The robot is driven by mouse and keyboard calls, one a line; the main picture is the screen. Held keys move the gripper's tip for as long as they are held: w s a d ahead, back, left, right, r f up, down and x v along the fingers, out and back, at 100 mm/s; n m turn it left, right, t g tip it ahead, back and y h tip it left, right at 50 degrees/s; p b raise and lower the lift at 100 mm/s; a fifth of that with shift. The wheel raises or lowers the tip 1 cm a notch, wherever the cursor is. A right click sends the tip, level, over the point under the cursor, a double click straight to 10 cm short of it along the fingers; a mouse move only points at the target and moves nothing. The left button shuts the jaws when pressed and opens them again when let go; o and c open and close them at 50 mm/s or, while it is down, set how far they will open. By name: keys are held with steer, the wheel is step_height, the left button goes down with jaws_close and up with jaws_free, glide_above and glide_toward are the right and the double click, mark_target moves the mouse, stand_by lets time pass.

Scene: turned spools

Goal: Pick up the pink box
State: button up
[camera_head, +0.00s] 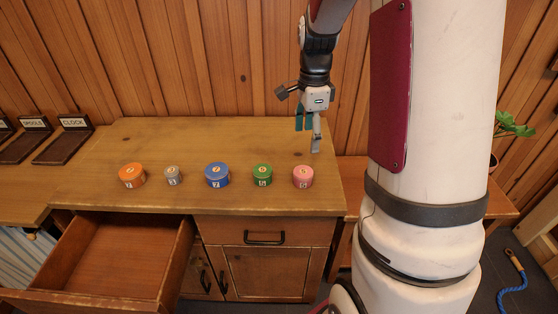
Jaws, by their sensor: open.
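The pink box (303,176) is a small round box with a label on its lid and a mark on its side. It stands upright at the right end of a row on the wooden cabinet top. My gripper (310,138) points down above and behind the pink box, apart from it. Its fingers are spread and nothing is between them.
In the row left of the pink box stand a green box (262,175), a blue box (217,174), a grey box (173,175) and an orange box (132,175). An open, empty drawer (108,258) juts out at the front left. The cabinet top (200,139) behind the row is clear.

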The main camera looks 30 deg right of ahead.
mark_target(303, 171)
step_height(303, 171, down, 9)
steer(key=shift+w+d+r, duration=0.1)
steer(key=shift+w+a+f, duration=0.1)
steer(key=shift+a+f, duration=0.05)
steer(key=shift+f, duration=1.2)
steer(key=shift+w+a+f, duration=0.1)
steer(key=shift+f, duration=1.2)
steer(key=c, duration=1.2)
